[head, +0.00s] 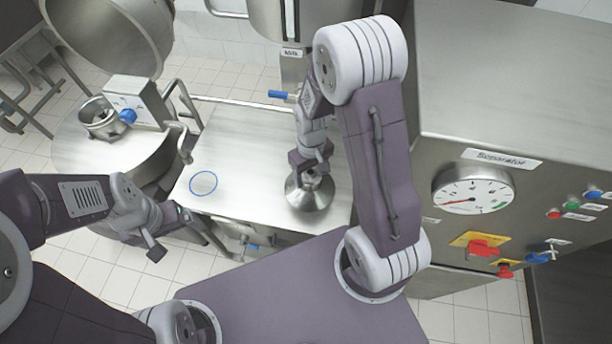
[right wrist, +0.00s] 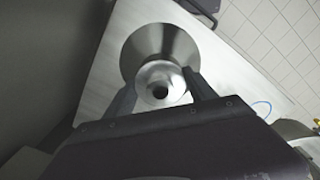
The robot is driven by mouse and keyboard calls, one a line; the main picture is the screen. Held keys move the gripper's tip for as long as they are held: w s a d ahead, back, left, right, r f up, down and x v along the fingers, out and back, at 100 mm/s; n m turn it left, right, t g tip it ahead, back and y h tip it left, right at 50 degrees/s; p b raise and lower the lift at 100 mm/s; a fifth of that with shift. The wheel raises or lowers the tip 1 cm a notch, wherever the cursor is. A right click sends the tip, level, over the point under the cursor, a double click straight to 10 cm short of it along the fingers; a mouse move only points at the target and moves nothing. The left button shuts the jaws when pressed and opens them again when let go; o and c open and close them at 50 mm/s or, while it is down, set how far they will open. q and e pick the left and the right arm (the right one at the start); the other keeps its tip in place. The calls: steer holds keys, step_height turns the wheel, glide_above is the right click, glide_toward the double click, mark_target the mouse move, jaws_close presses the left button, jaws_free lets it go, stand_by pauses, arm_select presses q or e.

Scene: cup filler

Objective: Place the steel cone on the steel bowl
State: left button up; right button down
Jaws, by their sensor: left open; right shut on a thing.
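The steel cone (head: 310,196) stands upright on the steel table, with its wide base down and a narrow neck on top. My right gripper (head: 311,167) is above it and shut on the neck. In the right wrist view the fingers of my right gripper (right wrist: 160,85) sit on either side of the neck, with the wide cone (right wrist: 148,40) beyond. My left gripper (head: 168,232) is open and empty, in front of the table's left side. A small steel vessel (head: 101,120) at the left may be the steel bowl; I cannot tell for sure.
A blue circle (head: 203,182) marks the steel table (head: 240,155), left of the cone; the surface around it is clear. The separator (head: 500,100) stands close on the right. A round steel tank (head: 75,155) and a raised large lid (head: 110,35) are at the left.

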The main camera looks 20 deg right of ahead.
steer(key=shift+w+f, duration=0.4)
steer(key=shift+w, duration=0.25)
steer(key=shift+w+f, duration=0.35)
steer(key=shift+w, duration=0.3)
step_height(320, 180, down, 3)
steer(key=shift+s+f+p, duration=0.1)
steer(key=shift+s+p, duration=0.05)
steer(key=shift+p, duration=0.2)
steer(key=shift+f, duration=0.4)
steer(key=shift+f, duration=0.15)
steer(key=shift+c, duration=1.5)
jaws_free()
